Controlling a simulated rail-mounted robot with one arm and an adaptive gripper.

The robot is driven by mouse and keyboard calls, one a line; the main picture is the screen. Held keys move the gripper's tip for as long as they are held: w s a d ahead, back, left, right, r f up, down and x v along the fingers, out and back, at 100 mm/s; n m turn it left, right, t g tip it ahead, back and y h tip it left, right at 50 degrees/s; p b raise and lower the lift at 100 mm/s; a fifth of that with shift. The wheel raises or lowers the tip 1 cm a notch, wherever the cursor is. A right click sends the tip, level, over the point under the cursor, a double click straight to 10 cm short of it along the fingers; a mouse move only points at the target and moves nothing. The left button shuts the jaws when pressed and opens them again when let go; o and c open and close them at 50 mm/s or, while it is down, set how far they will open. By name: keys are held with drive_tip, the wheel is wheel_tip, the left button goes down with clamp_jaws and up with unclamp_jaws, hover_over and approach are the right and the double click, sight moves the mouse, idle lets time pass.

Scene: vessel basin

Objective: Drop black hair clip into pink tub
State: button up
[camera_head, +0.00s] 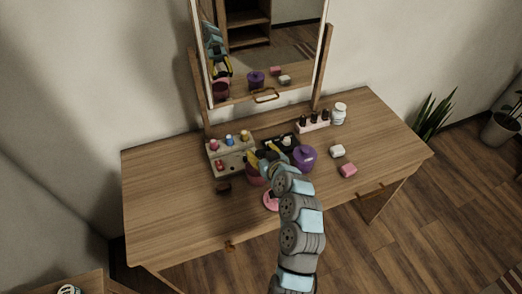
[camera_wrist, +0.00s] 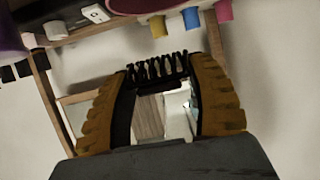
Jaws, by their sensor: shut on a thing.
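The black hair clip (camera_wrist: 158,70) shows in the wrist view as a dark, toothed piece between the yellow-brown fingers of my gripper (camera_wrist: 160,82), which is shut on it. In the head view my gripper (camera_head: 262,158) is above or beside the pink tub (camera_head: 253,178), whose opening is largely hidden by my gripper and arm. A dark pink edge, probably the tub, crosses the top of the wrist view (camera_wrist: 150,5). The clip cannot be made out in the head view, and whether it is over the tub's opening is unclear.
A purple lidded pot (camera_head: 304,158) stands close right of my gripper. A beige organizer (camera_head: 229,158) with bottles is on the left, a black tray (camera_head: 283,144) behind. The table's left side (camera_head: 165,205) is clear.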

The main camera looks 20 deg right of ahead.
drive_tip(key=o, duration=0.9)
drive_tip(key=shift+o, duration=0.2)
drive_tip(key=v, duration=1.2)
drive_tip(key=shift+a, duration=0.1)
